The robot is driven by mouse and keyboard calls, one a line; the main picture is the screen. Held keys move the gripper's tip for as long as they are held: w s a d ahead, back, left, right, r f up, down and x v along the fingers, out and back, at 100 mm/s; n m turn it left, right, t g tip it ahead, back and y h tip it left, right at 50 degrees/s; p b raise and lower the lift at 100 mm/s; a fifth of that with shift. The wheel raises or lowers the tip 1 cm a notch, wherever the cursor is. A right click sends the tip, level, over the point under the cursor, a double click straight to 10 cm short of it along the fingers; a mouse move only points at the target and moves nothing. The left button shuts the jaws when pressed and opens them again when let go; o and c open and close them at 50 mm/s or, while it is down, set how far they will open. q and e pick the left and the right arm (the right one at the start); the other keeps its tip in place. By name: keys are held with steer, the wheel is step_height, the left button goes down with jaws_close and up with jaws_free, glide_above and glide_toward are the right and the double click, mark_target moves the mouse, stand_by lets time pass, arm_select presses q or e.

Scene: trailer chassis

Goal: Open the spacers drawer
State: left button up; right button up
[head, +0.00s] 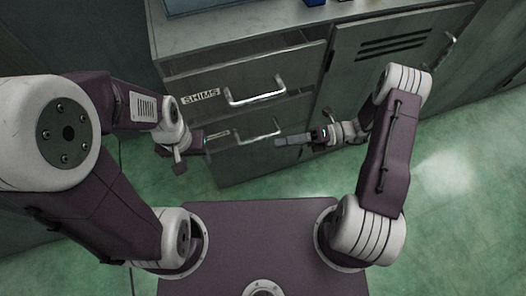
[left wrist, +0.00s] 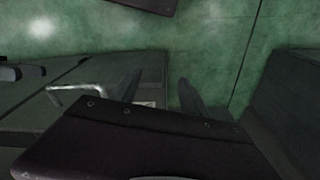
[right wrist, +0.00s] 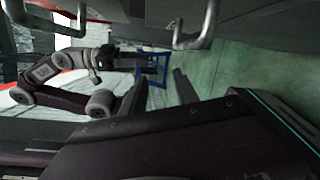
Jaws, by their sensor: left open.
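A grey cabinet (head: 225,40) holds stacked drawers. The upper drawer (head: 290,85) carries a "SHIMS" label and a bar handle (head: 255,93). Below it is another drawer (head: 288,118) with a bar handle (head: 257,132) and a label (head: 218,134) too small to read; no label reading spacers is legible. My left gripper (head: 192,158) is open and empty at the lower drawer's left end. In the left wrist view its fingers stand apart beside a handle (left wrist: 80,90). My right gripper (head: 283,141) is open, right of the lower handle, pointing left. Two handles show in the right wrist view (right wrist: 195,35).
A cabinet door (head: 385,60) with vents and a handle (head: 450,40) is right of the drawers. Small blue and dark items (head: 314,2) lie on the cabinet top. Green floor (head: 300,180) is clear before the cabinet. A blue frame (right wrist: 152,72) shows in the right wrist view.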

mark_target(259, 138)
steer(key=w+d+f+m+t+y+b, duration=0.2)
steer(key=w+f+m+t, duration=0.1)
steer(key=w+f+m, duration=0.15)
steer(key=a+b, duration=0.3)
steer(key=a, duration=0.6)
steer(key=shift+s, duration=0.15)
steer(key=shift+a+r, duration=0.1)
steer(key=shift+a, duration=0.1)
arm_select(q)
step_height(259, 138, down, 8)
steer(key=shift+w+d, duration=0.15)
steer(key=shift+w, duration=0.25)
arm_select(e)
jaws_close()
arm_select(q)
steer(key=shift+r, duration=0.1)
